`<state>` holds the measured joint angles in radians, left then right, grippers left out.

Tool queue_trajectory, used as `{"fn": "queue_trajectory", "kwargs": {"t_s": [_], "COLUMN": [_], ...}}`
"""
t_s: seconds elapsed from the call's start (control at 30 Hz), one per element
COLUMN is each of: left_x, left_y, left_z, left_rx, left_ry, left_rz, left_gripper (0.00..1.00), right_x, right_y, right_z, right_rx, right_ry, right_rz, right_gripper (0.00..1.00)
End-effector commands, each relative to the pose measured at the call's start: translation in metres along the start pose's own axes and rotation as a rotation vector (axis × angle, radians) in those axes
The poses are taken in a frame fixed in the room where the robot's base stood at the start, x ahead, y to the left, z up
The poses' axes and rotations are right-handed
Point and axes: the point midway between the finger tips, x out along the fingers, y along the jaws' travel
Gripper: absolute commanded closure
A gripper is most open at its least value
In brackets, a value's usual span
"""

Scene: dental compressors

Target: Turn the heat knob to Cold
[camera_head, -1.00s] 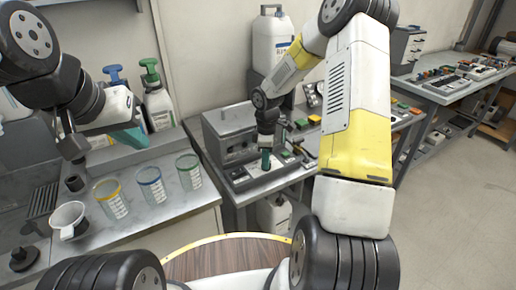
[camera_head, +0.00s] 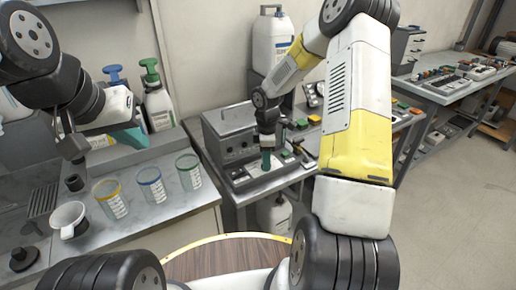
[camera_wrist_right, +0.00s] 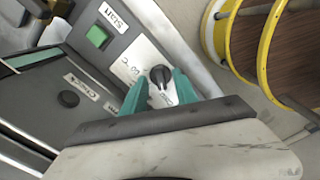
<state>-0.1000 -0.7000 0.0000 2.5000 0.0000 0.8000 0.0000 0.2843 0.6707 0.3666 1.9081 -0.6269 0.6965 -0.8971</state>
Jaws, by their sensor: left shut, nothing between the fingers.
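The heat knob (camera_wrist_right: 160,75) is a small black round knob on a pale label plate in the right wrist view. Lettering on the plate, partly readable, seems to include "Cold" on the side nearer my gripper. My right gripper (camera_wrist_right: 158,88) has its two teal fingers apart, one on each side of the knob and plate; I cannot tell whether they touch the knob. In the head view my right gripper (camera_head: 266,162) points down at the front of the grey machine (camera_head: 232,135), hiding the knob. My left gripper (camera_head: 130,139) is shut and empty above the left counter.
A green button (camera_wrist_right: 97,37) labelled "Start" and a black round button (camera_wrist_right: 68,99) are near the knob. Several measuring cups, one a blue-rimmed cup (camera_head: 150,186), stand on the left counter (camera_head: 140,225).

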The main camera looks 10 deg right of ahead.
Motion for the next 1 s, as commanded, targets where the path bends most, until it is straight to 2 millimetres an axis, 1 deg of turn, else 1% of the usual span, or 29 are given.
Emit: {"fn": "queue_trajectory", "kwargs": {"t_s": [0.23,0.33,0.47,0.6,0.7,0.83,1.0], "left_x": [0.000,0.000,0.000,0.000,0.000,0.000,0.000], "left_y": [0.000,0.000,0.000,0.000,0.000,0.000,0.000], "left_z": [0.000,0.000,0.000,0.000,0.000,0.000,0.000], "left_rx": [0.000,0.000,0.000,0.000,0.000,0.000,0.000], "left_ry": [0.000,0.000,0.000,0.000,0.000,0.000,0.000], "left_rz": [0.000,0.000,0.000,0.000,0.000,0.000,0.000], "left_gripper": [1.00,1.00,1.00,1.00,1.00,1.00,1.00], "right_x": [0.000,-0.005,-0.023,-0.049,-0.063,-0.074,-0.078], "right_y": [-0.001,0.000,0.001,0.001,0.001,0.000,0.000], "right_z": [0.000,0.000,0.000,0.000,0.000,0.000,0.000], "right_rx": [0.001,0.002,0.002,0.002,0.002,0.001,0.001], "right_ry": [0.001,0.001,0.000,0.001,0.000,0.001,0.000], "right_rz": [-0.001,0.000,0.003,0.004,0.003,0.001,-0.001], "right_gripper": [0.65,0.65,0.65,0.65,0.65,0.65,0.65]}}
